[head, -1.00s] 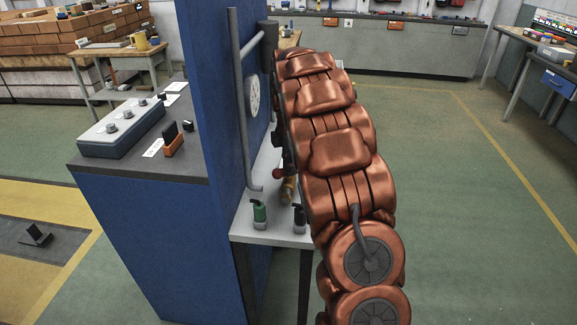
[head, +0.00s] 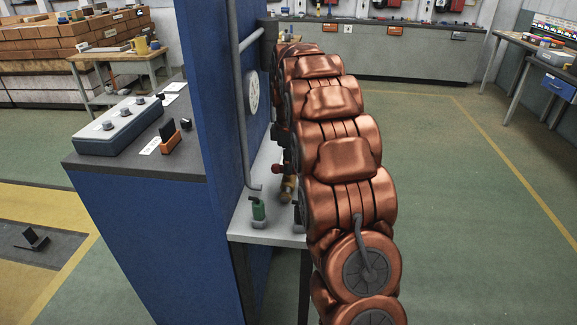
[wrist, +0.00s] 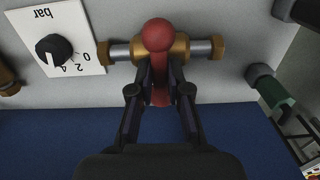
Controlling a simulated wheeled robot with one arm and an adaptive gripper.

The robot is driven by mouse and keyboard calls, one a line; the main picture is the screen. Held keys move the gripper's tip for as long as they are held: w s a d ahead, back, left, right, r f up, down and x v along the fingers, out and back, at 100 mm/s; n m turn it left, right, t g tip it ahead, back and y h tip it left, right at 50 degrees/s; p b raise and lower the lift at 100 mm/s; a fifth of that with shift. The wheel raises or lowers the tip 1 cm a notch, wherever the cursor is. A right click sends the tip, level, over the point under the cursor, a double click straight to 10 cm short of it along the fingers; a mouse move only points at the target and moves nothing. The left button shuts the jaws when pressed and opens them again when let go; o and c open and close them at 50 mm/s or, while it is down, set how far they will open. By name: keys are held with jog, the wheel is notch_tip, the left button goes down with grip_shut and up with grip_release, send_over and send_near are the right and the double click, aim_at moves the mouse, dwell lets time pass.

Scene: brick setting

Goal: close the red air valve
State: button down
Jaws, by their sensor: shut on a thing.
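The red air valve (wrist: 157,36) shows in the wrist view, with a round red knob and a red lever on a brass body set in a short pipe. My gripper (wrist: 160,78) has its two dark fingers closed in on the red lever, one on each side, just below the knob. The fingers hide part of the lever and brass body. In the head view, a small red part (head: 276,168) and a brass piece (head: 288,188) show beside my copper-coloured arm. The arm hides most of my gripper there.
A white plate marked bar (wrist: 80,25) with a black knob sits left of the valve. The blue panel (head: 221,110) rises close left of my arm. Green floor is open on the right.

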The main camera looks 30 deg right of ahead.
jog(key=c, duration=1.1)
grip_release()
jog(key=shift+r, duration=6.05)
